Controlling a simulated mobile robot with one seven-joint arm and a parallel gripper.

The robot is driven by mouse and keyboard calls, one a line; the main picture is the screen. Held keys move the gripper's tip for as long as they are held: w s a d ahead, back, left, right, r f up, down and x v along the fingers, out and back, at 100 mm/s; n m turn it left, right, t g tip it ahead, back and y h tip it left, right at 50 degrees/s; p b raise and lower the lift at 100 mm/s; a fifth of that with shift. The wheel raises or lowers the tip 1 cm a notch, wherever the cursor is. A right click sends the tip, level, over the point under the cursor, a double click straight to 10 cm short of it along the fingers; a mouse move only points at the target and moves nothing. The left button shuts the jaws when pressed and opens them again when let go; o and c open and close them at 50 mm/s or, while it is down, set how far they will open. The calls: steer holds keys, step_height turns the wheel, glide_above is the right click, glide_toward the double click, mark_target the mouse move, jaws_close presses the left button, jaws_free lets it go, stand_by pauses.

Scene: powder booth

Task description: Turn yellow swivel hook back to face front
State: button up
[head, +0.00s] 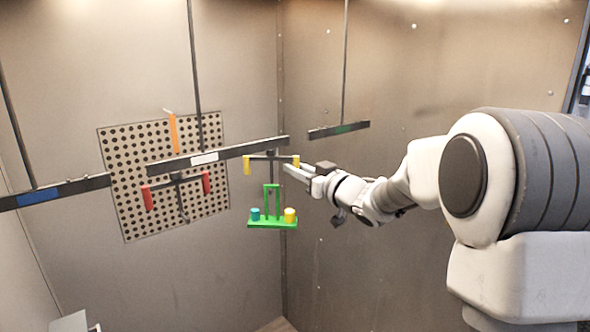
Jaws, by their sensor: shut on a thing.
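The yellow swivel hook (247,166) is a short dark crossbar with a yellow tab at each end, below the right end of the white-marked rail. Its left tab hangs free; its right tab is by my fingers. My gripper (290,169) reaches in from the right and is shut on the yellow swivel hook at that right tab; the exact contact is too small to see. A green carrier (272,222) shows just below the hook, upright, with a teal cylinder (255,214) and a yellow cylinder (290,215) on its base. Its attachment above is unclear.
The white-marked rail (230,153) crosses the middle. A red-tabbed hook (147,198) shows under it, before a perforated panel (120,150) with an orange piece (173,133). Rails with blue (38,195) and green (343,129) marks hang either side. Space below the carrier looks clear.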

steer(key=shift+w+p, duration=0.35)
steer(key=shift+w, duration=0.65)
steer(key=shift+x, duration=1.05)
steer(key=o, duration=0.8)
steer(key=shift+d, duration=0.1)
steer(key=shift+c, duration=0.2)
steer(key=shift+d, duration=0.1)
steer(key=v, duration=0.9)
